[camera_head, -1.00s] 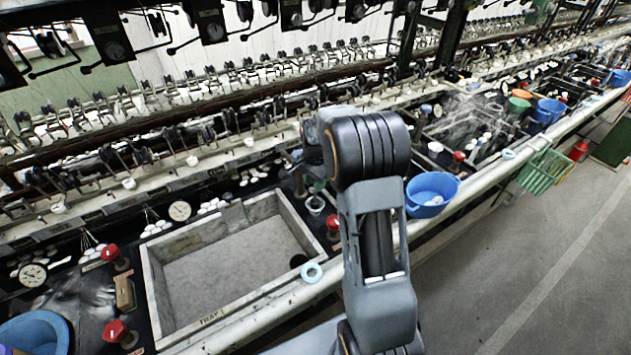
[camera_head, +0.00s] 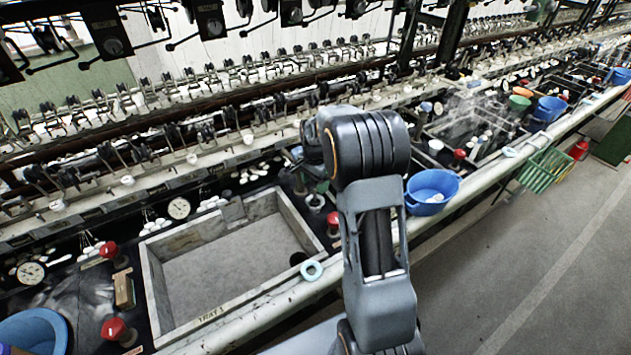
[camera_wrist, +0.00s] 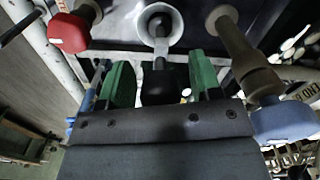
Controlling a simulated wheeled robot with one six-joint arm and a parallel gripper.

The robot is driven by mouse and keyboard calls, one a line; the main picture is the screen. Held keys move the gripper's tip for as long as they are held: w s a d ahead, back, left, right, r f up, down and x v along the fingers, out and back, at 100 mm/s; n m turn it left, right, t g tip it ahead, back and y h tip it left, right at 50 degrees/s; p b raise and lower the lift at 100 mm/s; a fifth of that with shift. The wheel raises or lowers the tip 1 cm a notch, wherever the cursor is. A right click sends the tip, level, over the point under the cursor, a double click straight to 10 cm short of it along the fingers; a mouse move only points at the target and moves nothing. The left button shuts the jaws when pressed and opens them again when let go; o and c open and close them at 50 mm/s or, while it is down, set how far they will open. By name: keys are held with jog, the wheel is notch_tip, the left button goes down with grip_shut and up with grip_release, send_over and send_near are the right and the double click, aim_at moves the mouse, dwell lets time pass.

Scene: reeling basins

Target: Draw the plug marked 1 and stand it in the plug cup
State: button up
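My gripper (camera_wrist: 162,84) has its two green fingers apart, with a dark block showing in the gap. Just beyond the fingertips in the wrist view is the plug cup (camera_wrist: 176,20), a pale round rim. A thin grey stem with a round dark end (camera_wrist: 158,22) shows in line with the cup; it looks like the plug, and I cannot tell how deep it sits. In the head view the cup (camera_head: 315,202) stands beside the tray's right corner, and my arm hides most of the gripper. No number 1 is readable on a plug.
A red knob (camera_wrist: 68,32) and a blue knob (camera_wrist: 285,120) flank the cup. A blue basin (camera_head: 432,207) stands right of my arm.

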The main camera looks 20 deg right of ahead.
jog(key=shift+o, duration=0.3)
notch_tip(320, 180, up, 14)
jog(key=b, duration=0.1)
dwell(0.4)
